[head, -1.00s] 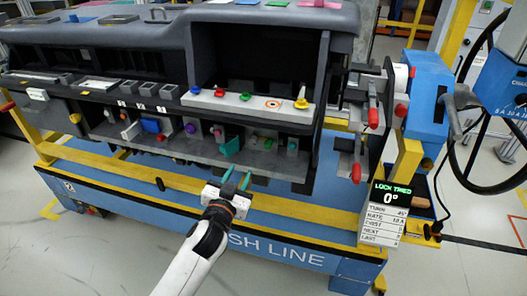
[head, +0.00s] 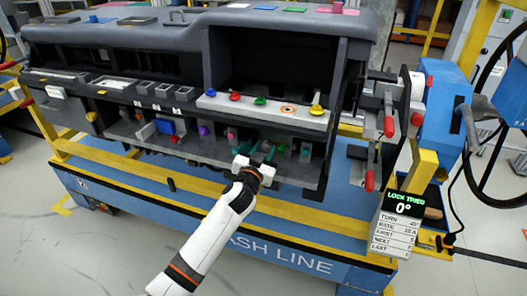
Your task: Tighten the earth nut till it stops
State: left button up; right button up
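My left gripper (head: 259,154) reaches in at the front of the dashboard module's lower shelf (head: 205,150). Small coloured parts stand on this shelf, including a purple one (head: 203,131) and a green one (head: 305,149). I cannot tell which part is the earth nut. A yellow knob (head: 316,110) sits on the white rail above, beside an orange ring mark (head: 288,110). My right gripper is not in view.
Red-handled clamps (head: 389,127) stand by the module's right end. The white rail (head: 262,110) carries red, blue and green knobs. The shelf roof limits room above the gripper.

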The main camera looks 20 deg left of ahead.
pick_arm(q)
jog(key=shift+c, duration=0.3)
jog(key=c, duration=0.6)
jog(key=shift+c, duration=0.2)
